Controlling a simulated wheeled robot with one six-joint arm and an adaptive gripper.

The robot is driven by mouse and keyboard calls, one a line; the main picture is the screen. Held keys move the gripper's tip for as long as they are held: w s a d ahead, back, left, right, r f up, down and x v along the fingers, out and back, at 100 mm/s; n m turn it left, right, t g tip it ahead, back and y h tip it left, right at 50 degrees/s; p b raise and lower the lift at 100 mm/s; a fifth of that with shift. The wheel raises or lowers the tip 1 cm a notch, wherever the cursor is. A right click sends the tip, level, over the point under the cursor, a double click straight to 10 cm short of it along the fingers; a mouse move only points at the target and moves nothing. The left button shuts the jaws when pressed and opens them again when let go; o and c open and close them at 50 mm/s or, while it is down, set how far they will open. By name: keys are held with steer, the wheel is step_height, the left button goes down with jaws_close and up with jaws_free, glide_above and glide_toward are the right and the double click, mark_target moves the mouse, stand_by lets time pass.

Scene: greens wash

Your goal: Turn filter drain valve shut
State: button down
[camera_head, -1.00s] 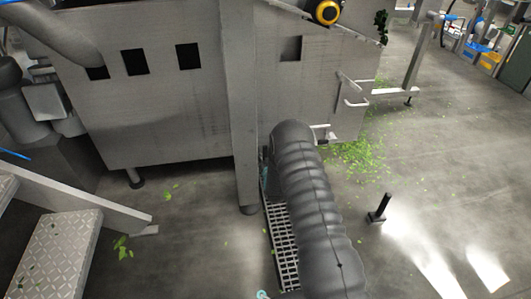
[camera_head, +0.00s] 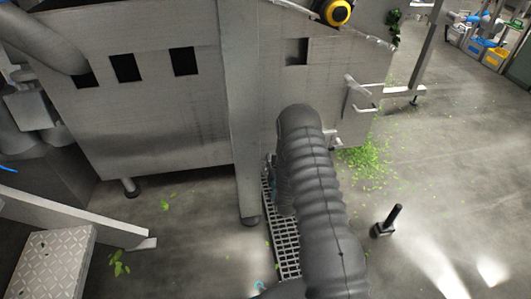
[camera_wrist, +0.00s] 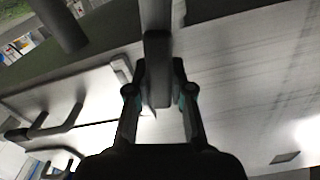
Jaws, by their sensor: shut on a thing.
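My gripper (camera_wrist: 162,78) is shut on a grey bar-like lever (camera_wrist: 155,18) in the wrist view. The lever runs down from the top edge between the two fingers. I take it for the drain valve's handle, but the valve body cannot be made out. In the head view, my ribbed dark arm hides the gripper and most of what it holds. A small pale metal piece (camera_head: 335,143) shows just right of the arm, low on the steel tank (camera_head: 165,115); I cannot tell whether it belongs to the valve.
A floor grate (camera_head: 284,245) lies beside my arm. A bent handle (camera_head: 360,95) sticks out from the tank's right part. A short black post (camera_head: 387,222) stands on the floor at right. Metal steps (camera_head: 50,262) are at lower left. Green leaf scraps (camera_head: 365,165) litter the floor.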

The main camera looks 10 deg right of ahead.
steer(key=shift+d, duration=0.3)
steer(key=c, duration=1)
jaws_free()
steer(key=shift+a, duration=0.15)
steer(key=shift+a, duration=0.15)
